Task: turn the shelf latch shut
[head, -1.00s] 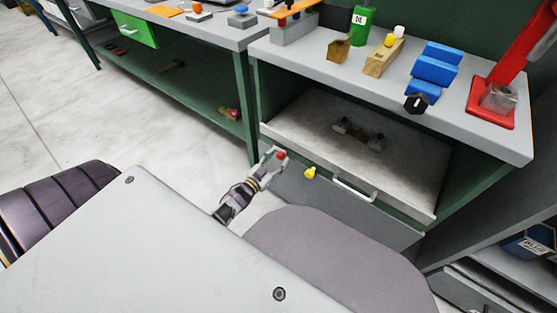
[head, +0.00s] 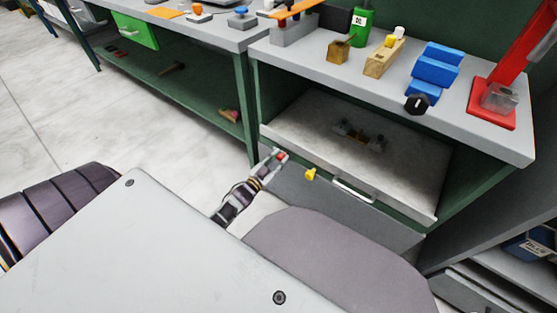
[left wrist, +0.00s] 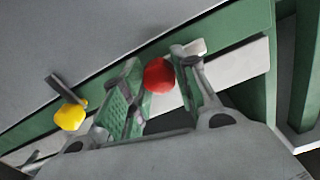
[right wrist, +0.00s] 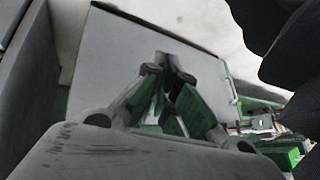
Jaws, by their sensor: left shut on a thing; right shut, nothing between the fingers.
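A red knob (head: 283,157) sits at the left end of the front of the pull-out shelf (head: 420,192). A yellow knob (head: 310,174) sits a little to its right on the same front. Which of them belongs to the latch is not clear. My left gripper (head: 279,154) is shut on the red knob. In the left wrist view the red knob (left wrist: 158,76) shows between the two fingers, and the yellow knob (left wrist: 70,115) is left of them, beside a dark lever (left wrist: 62,87). My right gripper (right wrist: 168,78) is shut and empty in the right wrist view.
A light handle (head: 354,189) is right of the yellow knob. A small dark object (head: 358,136) lies on the shelf. Open floor lies left.

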